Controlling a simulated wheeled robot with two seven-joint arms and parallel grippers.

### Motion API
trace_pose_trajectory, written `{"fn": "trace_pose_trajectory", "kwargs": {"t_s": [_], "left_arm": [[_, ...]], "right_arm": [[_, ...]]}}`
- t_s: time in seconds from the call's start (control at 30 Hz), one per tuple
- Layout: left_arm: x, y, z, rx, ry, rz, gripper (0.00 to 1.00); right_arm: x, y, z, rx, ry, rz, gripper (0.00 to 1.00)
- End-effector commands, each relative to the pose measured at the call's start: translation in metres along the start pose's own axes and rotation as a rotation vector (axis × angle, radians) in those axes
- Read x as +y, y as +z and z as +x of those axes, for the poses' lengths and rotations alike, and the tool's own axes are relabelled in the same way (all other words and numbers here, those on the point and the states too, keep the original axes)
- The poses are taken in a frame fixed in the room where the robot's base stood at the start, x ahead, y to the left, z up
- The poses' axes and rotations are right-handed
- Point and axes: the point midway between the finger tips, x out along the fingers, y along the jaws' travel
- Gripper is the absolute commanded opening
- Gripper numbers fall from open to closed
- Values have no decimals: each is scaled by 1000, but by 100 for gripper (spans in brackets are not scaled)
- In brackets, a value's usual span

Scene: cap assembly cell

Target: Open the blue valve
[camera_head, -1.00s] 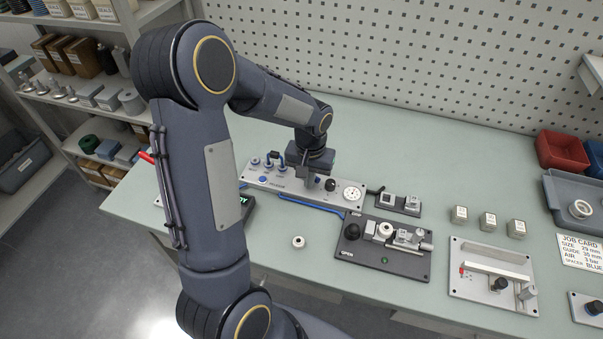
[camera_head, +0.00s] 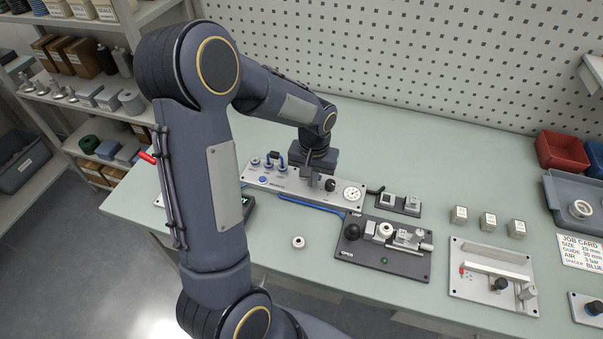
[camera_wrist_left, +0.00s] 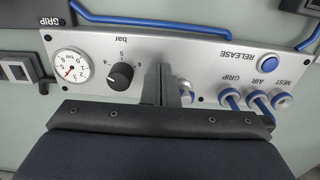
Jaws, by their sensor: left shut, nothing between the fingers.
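A silver control panel (camera_head: 270,184) lies on the bench, and it also shows upside down in the left wrist view (camera_wrist_left: 205,65). My left gripper (camera_head: 309,176) is shut and empty, close over the panel's middle. In the left wrist view its fingers (camera_wrist_left: 167,88) stand between the black bar knob (camera_wrist_left: 121,76) and the blue fittings (camera_wrist_left: 229,98) marked GRIP, AIR and NEST. A small metal part with a trace of blue (camera_wrist_left: 185,90) shows right beside the fingers, mostly hidden; I cannot tell the valve's position. My right gripper is not in view.
A pressure gauge (camera_head: 352,194) sits at the panel's right end. A blue RELEASE button (camera_wrist_left: 268,62) is near the couplings. A dark GRIP fixture (camera_head: 385,262) stands in front. Small grey blocks (camera_head: 459,214) lie to the right. The bench behind the panel is clear.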

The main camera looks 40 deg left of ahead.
Motion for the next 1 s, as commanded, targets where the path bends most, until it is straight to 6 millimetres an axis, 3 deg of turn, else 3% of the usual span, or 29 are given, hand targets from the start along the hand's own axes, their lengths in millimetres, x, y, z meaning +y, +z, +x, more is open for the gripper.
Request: {"fn": "trace_pose_trajectory", "kwargs": {"t_s": [0.6, 1.0], "left_arm": [[0, 0, -64, 2, 0, 1, 0], [0, 0, -67, 0, 0, 1, 0]], "right_arm": [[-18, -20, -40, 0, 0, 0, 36], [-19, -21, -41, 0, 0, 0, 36]]}}
